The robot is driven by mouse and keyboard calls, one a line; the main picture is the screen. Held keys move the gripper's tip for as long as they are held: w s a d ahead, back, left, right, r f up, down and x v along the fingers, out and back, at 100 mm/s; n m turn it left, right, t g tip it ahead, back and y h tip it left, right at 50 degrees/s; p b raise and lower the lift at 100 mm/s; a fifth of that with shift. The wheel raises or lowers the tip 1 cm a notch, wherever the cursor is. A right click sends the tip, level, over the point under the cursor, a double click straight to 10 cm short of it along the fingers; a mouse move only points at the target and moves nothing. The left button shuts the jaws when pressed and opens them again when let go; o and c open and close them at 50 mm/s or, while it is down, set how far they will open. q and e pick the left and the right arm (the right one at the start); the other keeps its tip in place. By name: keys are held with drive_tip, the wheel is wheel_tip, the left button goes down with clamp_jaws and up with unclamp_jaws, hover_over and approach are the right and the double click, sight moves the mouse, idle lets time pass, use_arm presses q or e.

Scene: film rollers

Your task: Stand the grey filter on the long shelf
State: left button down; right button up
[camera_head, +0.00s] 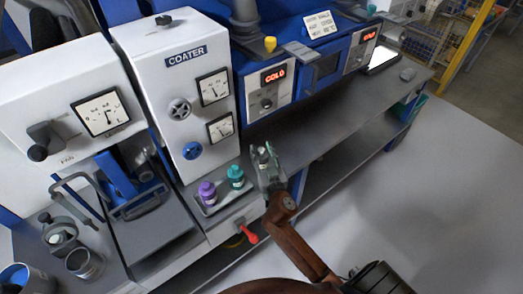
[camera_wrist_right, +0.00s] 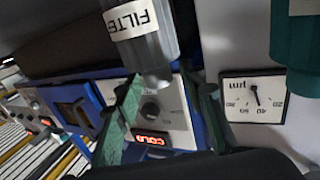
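The grey filter (camera_wrist_right: 150,50) hangs inverted in the right wrist view, with a white label reading FILTE. Its narrower end lies between the tips of my right gripper (camera_wrist_right: 168,92), whose green fingers are spread, with visible gaps beside it. In the head view my right gripper (camera_head: 268,168) is at the right end of a small tray (camera_head: 210,209), beside a teal bottle (camera_head: 236,177); the filter is largely hidden there. A long grey shelf surface (camera_head: 345,118) runs right below the blue ovens, with a lower shelf (camera_head: 322,182) under it. My left gripper is out of view.
A purple bottle (camera_head: 208,193) stands left of the teal one in the tray. The white COATER cabinet (camera_head: 182,85) rises behind. A red handle (camera_head: 247,233) sticks out below the tray. The long surface is mostly clear, with a lit panel (camera_head: 383,60) at its far end.

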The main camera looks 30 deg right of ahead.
drive_tip(key=shift+s+r, duration=0.1)
drive_tip(key=v, duration=1.2)
